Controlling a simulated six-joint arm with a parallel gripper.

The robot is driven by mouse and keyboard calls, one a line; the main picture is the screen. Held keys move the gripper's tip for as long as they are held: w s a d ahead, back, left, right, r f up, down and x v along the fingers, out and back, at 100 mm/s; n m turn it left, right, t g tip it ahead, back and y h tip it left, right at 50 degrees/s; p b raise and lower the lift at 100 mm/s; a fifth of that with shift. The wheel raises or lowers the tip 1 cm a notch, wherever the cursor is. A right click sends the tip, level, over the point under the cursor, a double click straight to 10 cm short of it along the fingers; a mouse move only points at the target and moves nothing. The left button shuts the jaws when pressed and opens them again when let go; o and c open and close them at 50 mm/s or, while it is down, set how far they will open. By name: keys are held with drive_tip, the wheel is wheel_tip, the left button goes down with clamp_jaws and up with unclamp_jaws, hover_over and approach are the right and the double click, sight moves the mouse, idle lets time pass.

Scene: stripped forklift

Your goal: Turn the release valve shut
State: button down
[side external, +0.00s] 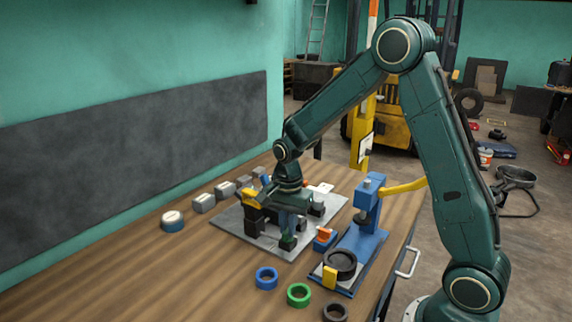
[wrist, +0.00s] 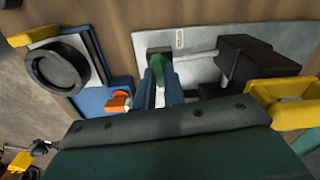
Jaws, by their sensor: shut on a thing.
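My gripper (side external: 289,238) points down over a grey metal plate on the bench. In the wrist view its narrow blue-grey fingers (wrist: 160,84) are shut around a small green part (wrist: 158,66) beside a dark block on the plate. The fingers hide much of this part. An orange knob (side external: 325,234) on a small blue block stands just right of the plate, apart from the fingers; it also shows in the wrist view (wrist: 119,99). No label shows which of these is the release valve.
The blue press (side external: 368,215) with a yellow lever and a black ring (side external: 340,262) stands close on the right. Black blocks with a yellow piece (side external: 254,197) are beside my gripper. Loose blue (side external: 266,278) and green (side external: 299,295) rings lie in front. The bench's left front is clear.

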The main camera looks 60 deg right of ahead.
drive_tip(key=shift+r+m, duration=0.1)
drive_tip(key=shift+m, duration=0.4)
drive_tip(key=c, duration=1.5)
unclamp_jaws()
wheel_tip(320, 180, up, 14)
drive_tip(key=shift+f, duration=0.1)
